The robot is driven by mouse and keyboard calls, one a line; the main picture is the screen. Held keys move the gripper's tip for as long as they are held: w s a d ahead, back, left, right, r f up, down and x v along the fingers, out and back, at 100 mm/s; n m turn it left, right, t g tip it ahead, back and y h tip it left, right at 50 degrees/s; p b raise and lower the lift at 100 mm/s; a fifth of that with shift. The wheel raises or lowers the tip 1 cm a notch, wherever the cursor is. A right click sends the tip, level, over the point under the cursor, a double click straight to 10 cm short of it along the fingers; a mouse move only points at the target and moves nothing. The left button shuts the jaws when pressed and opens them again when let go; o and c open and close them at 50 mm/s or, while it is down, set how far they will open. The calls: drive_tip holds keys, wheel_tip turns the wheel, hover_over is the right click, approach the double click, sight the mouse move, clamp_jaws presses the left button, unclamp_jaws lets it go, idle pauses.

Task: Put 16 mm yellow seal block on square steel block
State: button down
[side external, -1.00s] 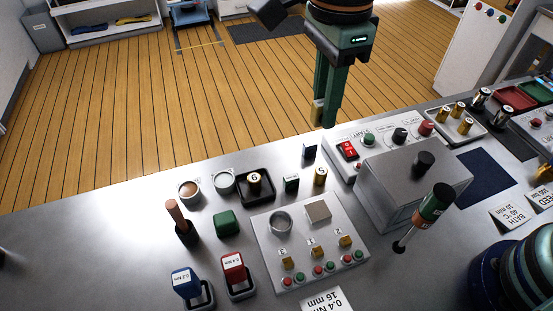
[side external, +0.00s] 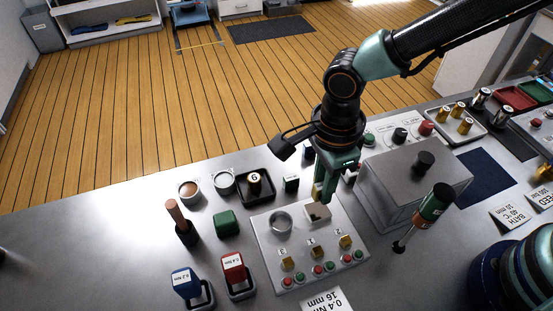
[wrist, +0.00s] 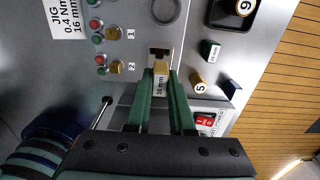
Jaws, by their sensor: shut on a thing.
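My gripper (side external: 322,190) is shut on the yellow seal block (side external: 316,191), with its green fingers pointing down. In the wrist view the yellow seal block (wrist: 160,72) sits between the fingertips, and its pale side carries a "16 mm" label. The square steel block (side external: 318,214) is a pale grey square on the grey jig plate (side external: 268,234). The held block is over or just beside the steel block's far edge in the side view. A dark shadow lies on the steel block. I cannot tell whether the two touch.
A steel ring (side external: 280,222) stands left of the steel block on the plate. Several yellow pieces and coloured buttons are in front. A large grey box (side external: 412,190) with a black knob stands close on the right. A green block (side external: 227,223) is farther left.

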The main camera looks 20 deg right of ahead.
sight(318, 210)
drive_tip(key=shift+f, duration=2.2)
drive_tip(key=c, duration=0.8)
unclamp_jaws()
drive_tip(key=shift+f, duration=0.1)
wheel_tip(318, 210, up, 12)
drive_tip(key=shift+r, duration=0.1)
drive_tip(key=d+r+n+t, duration=0.2)
drive_tip(key=d+n, duration=0.4)
drive_tip(key=d, duration=0.3)
drive_tip(key=d+r+n+t, duration=0.1)
drive_tip(key=d+r+n, duration=0.3)
drive_tip(key=d, duration=0.5)
drive_tip(key=w+d+r+n+t, duration=0.1)
drive_tip(key=d+r+n+t, duration=0.1)
drive_tip(key=d+n, duration=0.6)
drive_tip(key=shift+d+r+t, duration=0.3)
drive_tip(key=shift+d+r, duration=0.25)
drive_tip(key=shift+r, duration=0.1)
